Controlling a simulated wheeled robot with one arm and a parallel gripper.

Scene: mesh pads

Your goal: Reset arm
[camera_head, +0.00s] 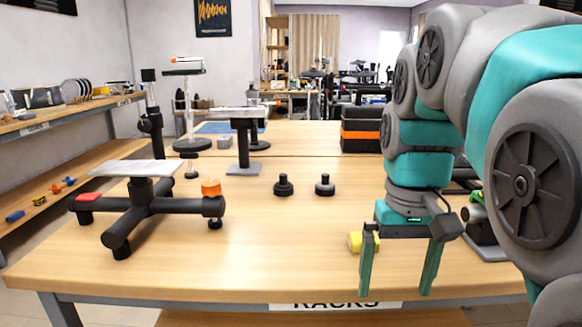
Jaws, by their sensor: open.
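My gripper (399,268) hangs from my arm at the right of the view, fingers pointing down. Its two teal fingers stand wide apart with nothing between them. It is over the front right part of the wooden table (270,262). My arm bends down from the upper right and hides part of the table's right side. A yellow object (356,242) shows just beside the left finger; I cannot tell whether they touch.
A black stand with a flat top (135,210), a red pad and an orange knob occupies the table's left. Two small black knobs (284,186) (325,186) stand mid-table. Black and orange cases (362,130) are stacked behind. The front middle is clear. Shelves (60,150) line the left wall.

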